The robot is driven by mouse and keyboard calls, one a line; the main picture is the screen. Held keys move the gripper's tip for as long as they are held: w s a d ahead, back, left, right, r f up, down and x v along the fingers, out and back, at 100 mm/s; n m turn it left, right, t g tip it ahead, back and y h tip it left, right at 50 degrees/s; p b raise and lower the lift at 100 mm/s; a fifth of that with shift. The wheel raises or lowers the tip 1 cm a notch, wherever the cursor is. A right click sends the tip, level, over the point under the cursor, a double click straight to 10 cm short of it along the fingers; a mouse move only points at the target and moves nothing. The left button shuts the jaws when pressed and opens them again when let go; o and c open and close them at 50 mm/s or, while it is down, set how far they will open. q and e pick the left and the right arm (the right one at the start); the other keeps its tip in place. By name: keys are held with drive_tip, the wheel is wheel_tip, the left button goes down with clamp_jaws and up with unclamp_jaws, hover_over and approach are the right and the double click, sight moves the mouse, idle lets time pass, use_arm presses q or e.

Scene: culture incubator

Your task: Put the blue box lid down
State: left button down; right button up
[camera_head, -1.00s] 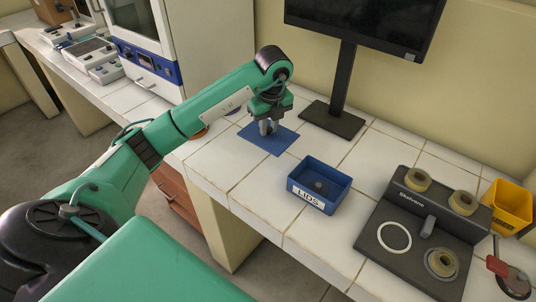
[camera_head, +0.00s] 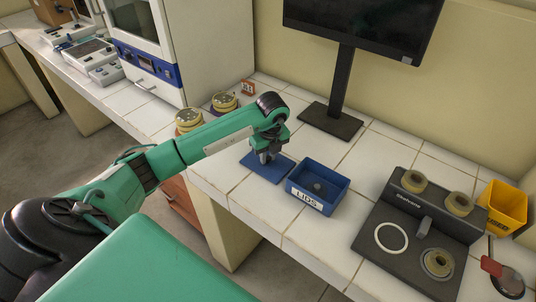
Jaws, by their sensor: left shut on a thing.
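My left gripper (camera_head: 265,157) points down over the bench and is shut on the blue box lid (camera_head: 267,171), a flat blue square. The lid is level and low over the white tiles, just left of the open blue box (camera_head: 309,199) labelled LIDS. I cannot tell whether the lid touches the bench. A small dark round thing (camera_head: 319,187) lies inside the box. My right gripper is not in view.
A dark device (camera_head: 395,262) with several round pale dishes stands at the right, beside a yellow bin (camera_head: 507,207). A monitor stand (camera_head: 330,122) is behind. Two round yellowish stacks (camera_head: 188,120) stand left, near a white cabinet (camera_head: 215,45). Tiles between are clear.

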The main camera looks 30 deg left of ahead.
sight(268, 157)
use_arm(q)
drive_tip(key=shift+f, duration=0.15)
drive_tip(key=c, duration=1.5)
unclamp_jaws()
drive_tip(key=shift+c, duration=0.2)
drive_tip(key=shift+o, duration=1.3)
drive_tip(key=shift+r, duration=0.6)
drive_tip(key=r, duration=0.2)
drive_tip(key=r+b, duration=0.1)
drive_tip(key=shift+d+r, duration=0.15)
drive_tip(key=shift+d, duration=0.1)
wheel_tip(268, 157, up, 8)
drive_tip(key=shift+s+d+b, duration=0.35)
drive_tip(key=shift+d, duration=0.05)
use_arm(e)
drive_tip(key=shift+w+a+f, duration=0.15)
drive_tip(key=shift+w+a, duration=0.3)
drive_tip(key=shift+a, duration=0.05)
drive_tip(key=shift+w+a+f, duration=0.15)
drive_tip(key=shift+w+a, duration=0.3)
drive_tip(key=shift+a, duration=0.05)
